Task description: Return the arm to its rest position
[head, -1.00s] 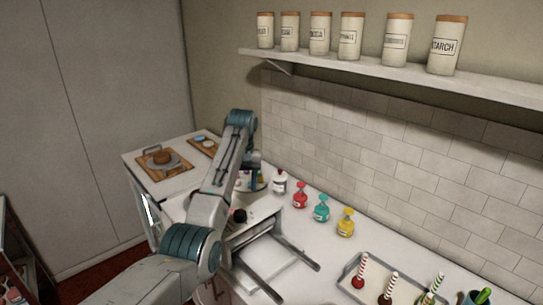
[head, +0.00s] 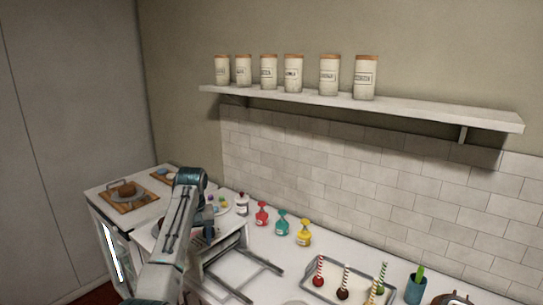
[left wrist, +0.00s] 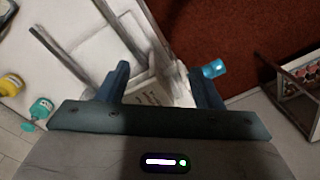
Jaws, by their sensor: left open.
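My left arm rises from the bottom of the head view and bends at a teal joint, in front of the counter's left part. In the left wrist view my left gripper (left wrist: 160,82) is open, its two dark blue fingers spread apart, with nothing held between them. Beyond the fingers are a pale, partly hidden surface and the red floor (left wrist: 230,35). In the head view the fingers cannot be made out clearly. My right gripper is not in view.
Red (head: 262,214), teal (head: 282,223) and yellow (head: 304,233) bottles stand along the wall. A tray (head: 318,290) holds striped sticks. A board (head: 141,199) with a cake lies at the far left. A shelf (head: 400,108) carries several jars. The left wrist view shows a rack (left wrist: 288,90) at right.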

